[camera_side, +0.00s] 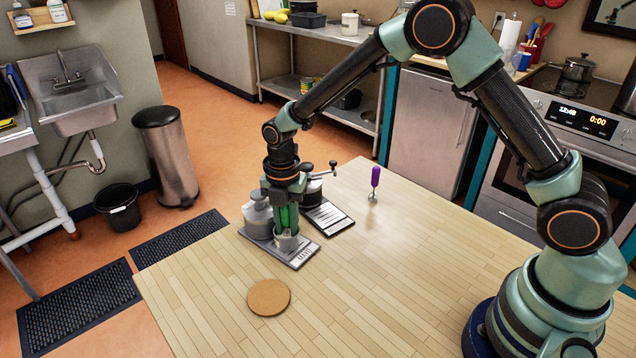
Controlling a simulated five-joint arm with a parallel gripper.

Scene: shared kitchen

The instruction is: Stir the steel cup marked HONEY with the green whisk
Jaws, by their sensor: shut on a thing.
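My gripper (287,205) points straight down and is shut on the green whisk (288,218), whose green handle shows between the fingers. A small steel cup (287,243) stands directly below on a grey labelled board (304,260). The whisk's lower end is hidden, seemingly inside the cup; I cannot tell how deep. The board's lettering is small and looks like MALT rather than HONEY, but I cannot read it surely. A second labelled board (338,222) lies behind to the right; any cup on it is hidden by my gripper.
A pot with a crank handle (314,190) stands close behind right. A purple whisk (375,178) stands upright farther right. A cork coaster (268,297) lies in front. The table's (390,290) front and middle are clear.

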